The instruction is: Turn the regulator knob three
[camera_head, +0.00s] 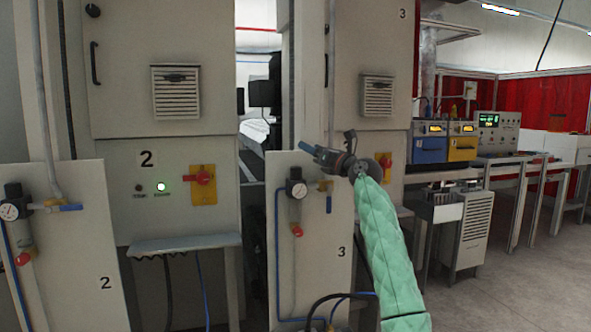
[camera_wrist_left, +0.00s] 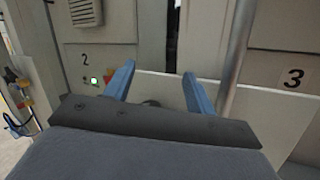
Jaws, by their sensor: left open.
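Regulator three, with a round gauge (camera_head: 298,189), is mounted on the low panel marked 3 (camera_head: 336,265). Its dark regulator knob (camera_head: 296,174) is on top, above the gauge. My left gripper (camera_head: 312,152) is above and slightly right of the knob, apart from it in the picture. In the left wrist view its two blue fingers (camera_wrist_left: 158,72) are spread with nothing gripped. A small dark round part (camera_wrist_left: 150,103) shows low between them, partly hidden by the gripper body; I cannot tell whether it is the knob. My right gripper is not in view.
A second regulator (camera_head: 12,191) is on the panel marked 2 (camera_head: 70,270) at left. Cabinet 2 (camera_head: 112,190) has a red switch (camera_head: 203,178) and a lit green lamp (camera_head: 161,187). A blue hose (camera_head: 277,240) runs beside regulator three. Open floor lies at right.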

